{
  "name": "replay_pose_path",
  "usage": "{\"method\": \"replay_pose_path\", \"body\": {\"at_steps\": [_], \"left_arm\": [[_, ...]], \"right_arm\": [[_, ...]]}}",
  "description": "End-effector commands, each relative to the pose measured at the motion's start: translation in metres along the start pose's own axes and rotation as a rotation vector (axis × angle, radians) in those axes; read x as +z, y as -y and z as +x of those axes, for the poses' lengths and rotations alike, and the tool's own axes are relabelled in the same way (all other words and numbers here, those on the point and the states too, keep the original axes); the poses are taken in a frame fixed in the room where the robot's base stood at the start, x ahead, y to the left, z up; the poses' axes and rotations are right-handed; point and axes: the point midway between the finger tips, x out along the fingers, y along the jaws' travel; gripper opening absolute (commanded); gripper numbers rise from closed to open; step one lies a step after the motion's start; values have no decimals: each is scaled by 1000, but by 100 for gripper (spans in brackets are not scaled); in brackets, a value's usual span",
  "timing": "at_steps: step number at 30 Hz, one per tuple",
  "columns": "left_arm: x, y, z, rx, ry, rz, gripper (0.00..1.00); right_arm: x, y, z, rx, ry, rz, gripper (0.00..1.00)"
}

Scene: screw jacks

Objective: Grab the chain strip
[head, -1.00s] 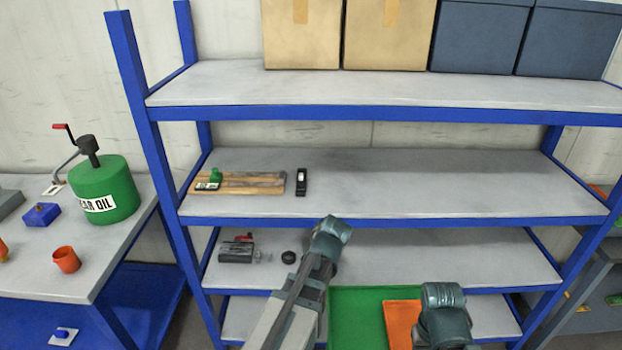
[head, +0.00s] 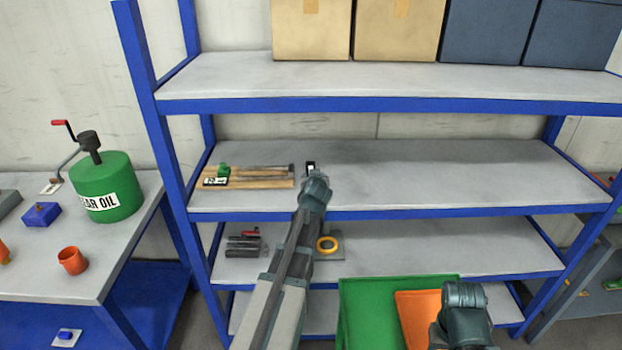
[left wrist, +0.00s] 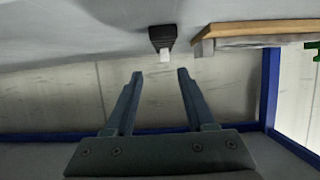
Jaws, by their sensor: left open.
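No thing in view is clearly a chain strip. A grey strip (head: 262,171) lies along the wooden board (head: 250,184) at the left of the middle shelf. A small black item with a white part (head: 310,165) stands right of the board, partly hidden by my left wrist. In the left wrist view, the black item (left wrist: 162,38) is ahead of my left gripper (left wrist: 160,73), roughly in line with the gap. The gripper's fingers are apart and empty, and the board (left wrist: 250,32) is to the right. My right gripper's fingers are not visible in the head view.
The blue-framed shelf (head: 400,214) has free room right of the black item. The lower shelf holds dark parts (head: 243,245) and a yellow ring (head: 327,245). A green tray (head: 370,320) with an orange insert (head: 415,315) is in front. A green oil drum (head: 103,190) stands left.

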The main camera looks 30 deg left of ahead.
Motion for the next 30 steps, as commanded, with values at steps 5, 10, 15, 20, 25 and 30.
{"method": "replay_pose_path", "body": {"at_steps": [5,10,15,20,25,30], "left_arm": [[2,0,36,-1,0,0,55],[0,0,39,0,1,0,55],[0,2,46,-1,1,0,55],[0,7,68,-1,1,-1,55],[-1,8,90,0,0,0,55],[-2,8,90,1,0,0,55]], "right_arm": [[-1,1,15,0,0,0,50],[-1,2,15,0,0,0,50],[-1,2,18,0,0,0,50],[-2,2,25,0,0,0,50],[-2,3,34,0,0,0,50],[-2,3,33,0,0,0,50]]}}
